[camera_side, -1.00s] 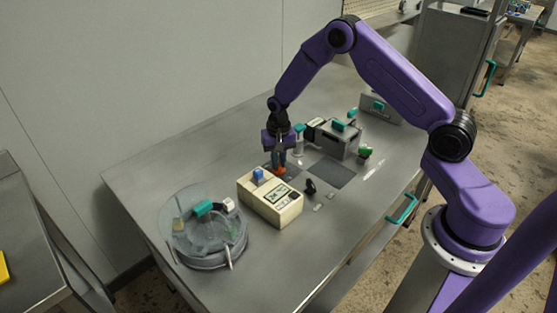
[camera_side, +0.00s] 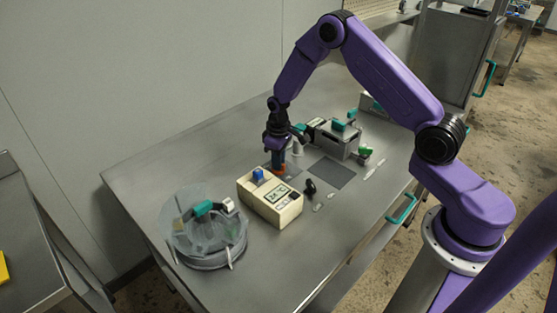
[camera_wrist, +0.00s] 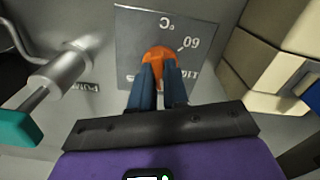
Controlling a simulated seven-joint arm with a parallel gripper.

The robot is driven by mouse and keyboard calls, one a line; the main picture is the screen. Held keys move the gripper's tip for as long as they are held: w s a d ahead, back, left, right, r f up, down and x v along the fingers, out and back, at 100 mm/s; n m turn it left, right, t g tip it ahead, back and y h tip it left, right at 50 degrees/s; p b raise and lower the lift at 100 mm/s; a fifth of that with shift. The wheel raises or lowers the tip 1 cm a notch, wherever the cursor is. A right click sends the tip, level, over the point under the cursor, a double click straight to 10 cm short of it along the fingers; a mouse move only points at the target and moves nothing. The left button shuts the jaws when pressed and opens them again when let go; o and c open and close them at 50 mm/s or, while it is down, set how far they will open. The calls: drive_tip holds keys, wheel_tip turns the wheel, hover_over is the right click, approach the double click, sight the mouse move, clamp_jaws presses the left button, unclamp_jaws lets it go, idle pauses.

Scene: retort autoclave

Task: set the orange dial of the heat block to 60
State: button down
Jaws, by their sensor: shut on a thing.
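The orange dial (camera_wrist: 158,53) sits on a dark grey plate (camera_wrist: 205,15) printed with "°C" and "60" in the wrist view. In the side view the dial (camera_side: 279,172) is a small orange spot behind the cream box. My gripper (camera_wrist: 158,72) is shut on the dial, with its two blue fingers on either side of it; in the side view my gripper (camera_side: 279,167) points straight down. The fingers cover the near part of the dial, and I cannot read where it points. The cream box (camera_side: 285,216) has a blue button (camera_side: 258,174) and a display with small digits.
A round clear-lidded vessel (camera_side: 205,250) with a teal handle stands at the front left. A grey metal box (camera_side: 338,142) with teal parts stands behind. A metal fitting (camera_wrist: 62,72) with a teal handle is left of my fingers in the wrist view. The table's back left is clear.

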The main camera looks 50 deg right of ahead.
drive_tip(key=n, duration=1.3)
drive_tip(key=shift+r+n, duration=0.1)
drive_tip(key=shift+n, duration=0.3)
drive_tip(key=n, duration=0.9)
drive_tip(key=c, duration=1.1)
unclamp_jaws()
wheel_tip(320, 180, up, 17)
drive_tip(key=shift+r, duration=0.2)
